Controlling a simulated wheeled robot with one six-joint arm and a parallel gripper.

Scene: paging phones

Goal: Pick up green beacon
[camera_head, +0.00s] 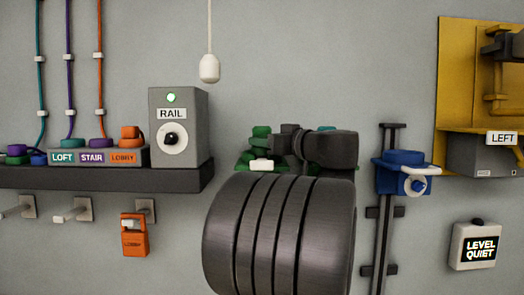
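A green object (260,132), which looks like the green beacon, shows in the middle of the head view, just left of my gripper (290,139). It has stacked green parts and a white piece low on its front. More green shows between and behind the dark gripper parts, so part of it is hidden. My dark arm link covers the area just below. My gripper overlaps the green object's right side in the picture. I cannot tell whether the fingers touch it or are closed on it.
A dark shelf (100,179) at left holds the grey RAIL box (191,135) and the LOFT, STAIR and LOBBY blocks (98,157). An orange LOBBY handset (134,240) hangs below. A white pull (209,69) hangs above. A blue device (399,160) on a rail stands right.

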